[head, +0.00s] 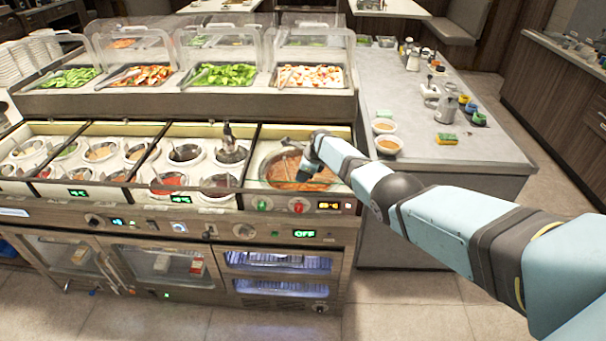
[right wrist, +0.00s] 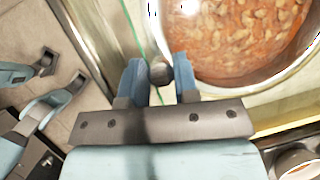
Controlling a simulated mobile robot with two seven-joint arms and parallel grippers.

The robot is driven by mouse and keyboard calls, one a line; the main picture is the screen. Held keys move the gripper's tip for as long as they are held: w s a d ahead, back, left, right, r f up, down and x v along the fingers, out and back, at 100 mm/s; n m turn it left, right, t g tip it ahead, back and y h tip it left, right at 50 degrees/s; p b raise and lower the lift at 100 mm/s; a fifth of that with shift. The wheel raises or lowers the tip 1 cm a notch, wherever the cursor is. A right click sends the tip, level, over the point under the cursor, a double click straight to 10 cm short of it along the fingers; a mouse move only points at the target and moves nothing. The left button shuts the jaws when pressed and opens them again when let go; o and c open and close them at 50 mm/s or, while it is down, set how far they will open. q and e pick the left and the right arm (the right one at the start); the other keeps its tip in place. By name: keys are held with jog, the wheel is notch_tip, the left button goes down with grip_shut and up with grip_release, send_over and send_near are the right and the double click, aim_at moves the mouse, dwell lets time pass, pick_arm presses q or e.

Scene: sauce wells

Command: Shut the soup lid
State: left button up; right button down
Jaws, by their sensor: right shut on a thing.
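The soup well (head: 264,163) sits at the right end of the counter, filled with orange-red soup (head: 287,168) with pale pieces. The soup also fills the upper right of the right wrist view (right wrist: 240,42). The clear lid shows there mainly as a thin green edge (right wrist: 135,32), beside the soup. Its exact tilt is hard to tell. My right gripper (head: 304,172) is over the well in the head view. In the right wrist view its two blue fingers (right wrist: 160,78) are shut on the lid's dark round knob (right wrist: 160,71).
Wells with sauces (head: 168,181) lie left of the soup. Food trays under clear covers (head: 225,75) stand behind. The grey side counter (head: 480,150) at the right holds small bowls (head: 388,145), a sponge (head: 446,139) and a metal jug (head: 446,110).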

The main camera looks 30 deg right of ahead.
jog(key=c, duration=0.9)
grip_release()
jog(key=shift+s+d+r+p, duration=0.1)
jog(key=shift+r+p, duration=0.3)
jog(key=shift+r, duration=0.1)
jog(key=p+v, duration=0.2)
jog(key=v, duration=1.1)
jog(key=shift+p, duration=0.3)
jog(key=shift+f, duration=0.1)
